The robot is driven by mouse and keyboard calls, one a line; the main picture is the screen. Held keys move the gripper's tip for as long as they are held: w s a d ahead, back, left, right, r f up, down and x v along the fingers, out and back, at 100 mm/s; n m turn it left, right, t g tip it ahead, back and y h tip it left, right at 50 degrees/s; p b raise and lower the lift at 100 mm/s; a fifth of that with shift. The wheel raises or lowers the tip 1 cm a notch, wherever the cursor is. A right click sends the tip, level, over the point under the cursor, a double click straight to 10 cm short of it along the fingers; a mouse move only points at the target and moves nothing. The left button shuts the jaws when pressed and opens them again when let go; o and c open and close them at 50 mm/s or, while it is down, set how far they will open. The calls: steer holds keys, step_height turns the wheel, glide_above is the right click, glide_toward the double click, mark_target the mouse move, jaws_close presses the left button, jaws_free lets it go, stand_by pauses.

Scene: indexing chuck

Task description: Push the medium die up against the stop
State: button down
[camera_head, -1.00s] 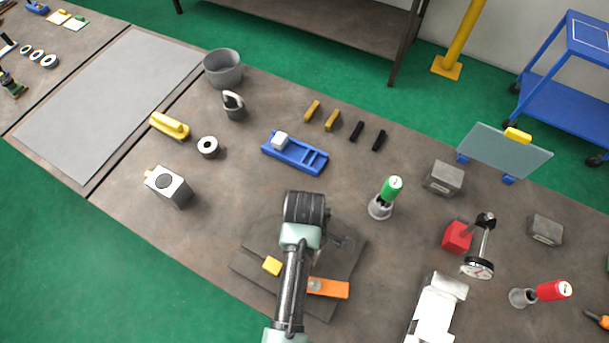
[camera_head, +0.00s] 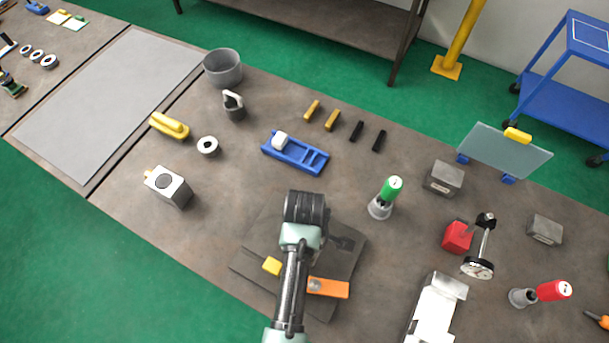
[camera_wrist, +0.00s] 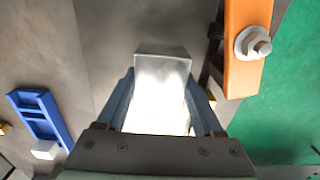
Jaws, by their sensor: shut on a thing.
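My gripper (camera_wrist: 160,88) is shut on a shiny metal block in the wrist view, which I take for the medium die (camera_wrist: 160,68). The die sits between the two fingers, its far end showing past them, over a dark grey surface. In the head view my wrist hides the die and the fingertips above the dark plate (camera_head: 255,252). On this plate are an orange bar (camera_head: 335,289) with a bolt and a small yellow block (camera_head: 271,265). The orange bar (camera_wrist: 246,65) shows to the right of the die in the wrist view. I cannot tell which part is the stop, or any contact.
A blue tray (camera_head: 308,165) with one white block stands behind the plate. A green-topped holder (camera_head: 388,192) and a white device (camera_head: 436,310) stand to the right. A grey block with a round dark face (camera_head: 168,186) is to the left.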

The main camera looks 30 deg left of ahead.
steer(key=shift+s, duration=0.1)
steer(key=shift+s+p, duration=0.8)
steer(key=shift+s, duration=0.1)
steer(key=shift+s, duration=0.3)
stand_by(0.4)
jaws_free()
step_height(320, 180, up, 13)
stand_by(0.6)
